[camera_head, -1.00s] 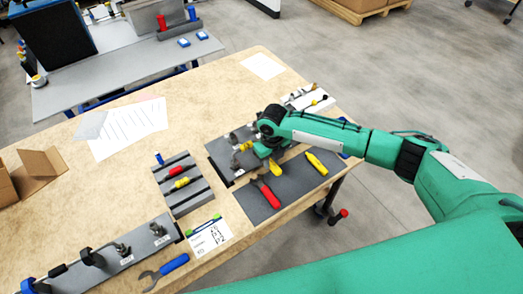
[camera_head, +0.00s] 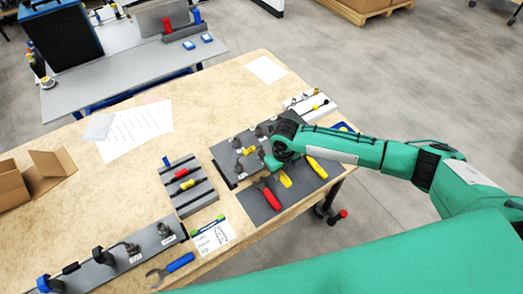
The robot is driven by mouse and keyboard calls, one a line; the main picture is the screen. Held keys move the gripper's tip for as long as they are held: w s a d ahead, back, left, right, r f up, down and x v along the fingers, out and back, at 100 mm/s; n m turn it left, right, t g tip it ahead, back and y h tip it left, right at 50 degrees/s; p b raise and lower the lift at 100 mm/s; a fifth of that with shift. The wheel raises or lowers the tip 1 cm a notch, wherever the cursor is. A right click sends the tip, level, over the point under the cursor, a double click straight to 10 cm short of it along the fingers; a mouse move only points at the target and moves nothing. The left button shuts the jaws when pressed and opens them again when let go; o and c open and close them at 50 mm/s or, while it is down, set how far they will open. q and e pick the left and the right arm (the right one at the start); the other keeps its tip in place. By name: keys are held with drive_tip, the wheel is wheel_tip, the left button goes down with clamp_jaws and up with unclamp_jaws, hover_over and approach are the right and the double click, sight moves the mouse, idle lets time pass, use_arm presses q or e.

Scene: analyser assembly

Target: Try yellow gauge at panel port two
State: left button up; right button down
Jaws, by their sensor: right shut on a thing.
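My right gripper (camera_head: 264,159) is over the dark panel (camera_head: 226,160); its fingers are mostly hidden by the wrist. A small yellow gauge (camera_head: 247,151) shows at the gripper's left side, lying roughly level among the grey port fittings (camera_head: 237,142). It appears to be in the jaws, but the contact is hidden. I cannot tell which port it is at or whether it is inserted. Another yellow-handled piece (camera_head: 187,184) and a red one (camera_head: 180,173) lie in the grey grooved rack (camera_head: 196,201) to the left. My left gripper is out of view.
Red-handled pliers (camera_head: 269,195) and a yellow-handled tool (camera_head: 317,167) lie near the panel. A white holder (camera_head: 298,98) stands behind it. A blue wrench (camera_head: 179,262), a label card (camera_head: 213,238) and a fitting rail (camera_head: 105,268) are front left.

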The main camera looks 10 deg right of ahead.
wheel_tip(320, 180, up, 9)
drive_tip(key=p, duration=0.6)
drive_tip(key=shift+f, duration=0.25)
